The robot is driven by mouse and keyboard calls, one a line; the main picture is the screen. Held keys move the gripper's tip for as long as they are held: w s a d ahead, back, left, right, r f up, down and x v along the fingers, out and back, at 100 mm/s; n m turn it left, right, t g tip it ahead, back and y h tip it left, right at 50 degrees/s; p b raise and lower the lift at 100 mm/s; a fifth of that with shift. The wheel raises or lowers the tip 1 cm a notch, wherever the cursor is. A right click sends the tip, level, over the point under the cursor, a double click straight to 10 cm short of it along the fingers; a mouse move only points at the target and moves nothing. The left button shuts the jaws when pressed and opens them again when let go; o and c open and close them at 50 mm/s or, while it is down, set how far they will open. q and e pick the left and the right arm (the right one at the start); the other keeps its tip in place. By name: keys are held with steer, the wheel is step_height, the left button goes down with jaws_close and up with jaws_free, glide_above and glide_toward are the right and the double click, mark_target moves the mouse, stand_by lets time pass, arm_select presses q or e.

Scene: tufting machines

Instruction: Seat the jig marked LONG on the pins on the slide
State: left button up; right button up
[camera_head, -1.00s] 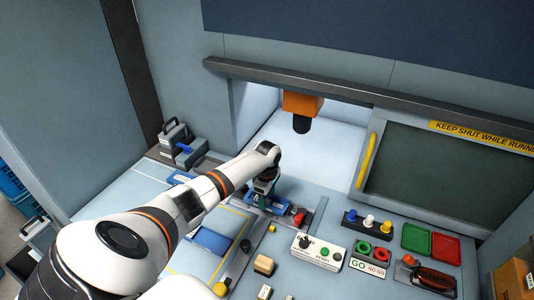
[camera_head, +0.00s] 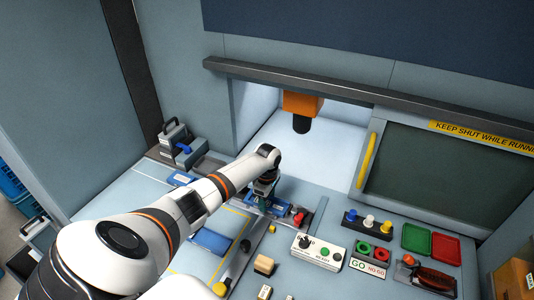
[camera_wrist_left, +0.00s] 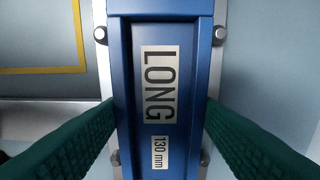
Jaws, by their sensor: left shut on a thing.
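The blue jig marked LONG, 130 mm (camera_wrist_left: 160,55), lies lengthwise up the left wrist view. My left gripper (camera_wrist_left: 160,118) is shut on it, with a green finger pad on each long side. In the head view the left gripper (camera_head: 264,187) is low over the bench, and part of the blue jig (camera_head: 278,208) shows beside it. Under the jig is the pale metal slide (camera_wrist_left: 212,75). Round pin heads (camera_wrist_left: 220,33) show beside the jig near its corners. I cannot tell whether the jig rests fully down. My right gripper is not in view.
Another blue piece (camera_head: 181,178) lies left of the gripper, and a blue plate (camera_head: 212,241) lies in front. A control box (camera_head: 318,250), red and green trays (camera_head: 446,249) and gauges stand to the right. An orange machine head (camera_head: 302,104) hangs behind.

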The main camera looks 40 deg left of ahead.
arm_select(q)
steer(key=o, duration=1.6)
steer(key=shift+o, duration=0.2)
step_height(320, 180, up, 7)
steer(key=p, duration=0.8)
steer(key=shift+r, duration=0.1)
